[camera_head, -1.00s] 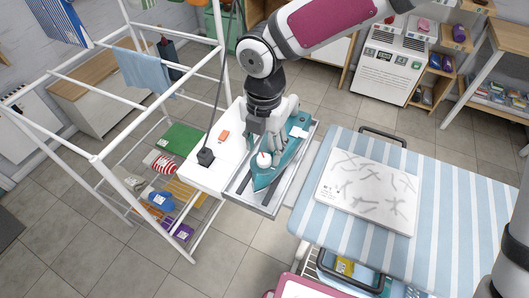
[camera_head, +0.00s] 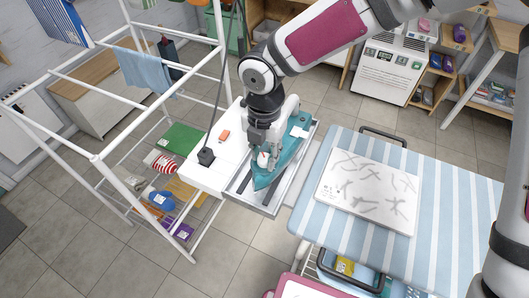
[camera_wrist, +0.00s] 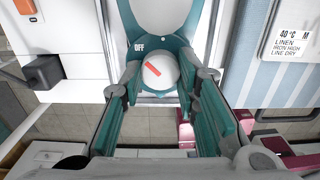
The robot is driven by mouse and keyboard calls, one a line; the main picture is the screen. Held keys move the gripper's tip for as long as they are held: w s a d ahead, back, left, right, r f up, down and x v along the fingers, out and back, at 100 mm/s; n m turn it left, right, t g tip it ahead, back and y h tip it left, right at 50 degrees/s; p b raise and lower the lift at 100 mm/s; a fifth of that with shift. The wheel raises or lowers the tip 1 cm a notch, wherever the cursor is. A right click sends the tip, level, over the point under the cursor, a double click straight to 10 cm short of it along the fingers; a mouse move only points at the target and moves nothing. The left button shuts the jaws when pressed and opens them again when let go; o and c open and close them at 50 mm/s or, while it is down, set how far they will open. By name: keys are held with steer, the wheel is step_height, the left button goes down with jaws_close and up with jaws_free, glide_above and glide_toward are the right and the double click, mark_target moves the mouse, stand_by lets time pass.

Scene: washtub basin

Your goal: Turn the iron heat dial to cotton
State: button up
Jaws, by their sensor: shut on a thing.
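The teal iron (camera_head: 290,157) lies in a grey-edged tray (camera_head: 239,191) on a white stand. Its round white heat dial (camera_wrist: 165,79) shows in the wrist view, with a red pointer line slanting up-left toward the printed word OFF. No cotton mark is readable. My gripper (camera_wrist: 160,72) comes down over the iron, one finger on each side of the dial. It is shut on the dial. In the head view my gripper (camera_head: 265,157) stands over the iron's front part and hides much of the dial.
A striped ironing board (camera_head: 440,190) bearing a white marked sheet (camera_head: 368,191) stands close on the right. A white drying rack (camera_head: 95,158) stands left. An orange item (camera_head: 224,135) and a black block (camera_head: 206,157) with an upright cord are on the white stand.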

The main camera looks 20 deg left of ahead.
steer(key=m, duration=0.4)
steer(key=shift+m+b, duration=0.3)
steer(key=m, duration=0.3)
steer(key=shift+m, duration=0.4)
steer(key=m+b, duration=0.1)
steer(key=m, duration=0.2)
steer(key=shift+m, duration=0.3)
steer(key=m, duration=0.4)
steer(key=shift+m, duration=0.3)
steer(key=m, duration=0.3)
steer(key=shift+m, duration=0.3)
steer(key=m, duration=0.3)
steer(key=shift+m, duration=0.3)
steer(key=m+p, duration=0.2)
steer(key=m, duration=0.4)
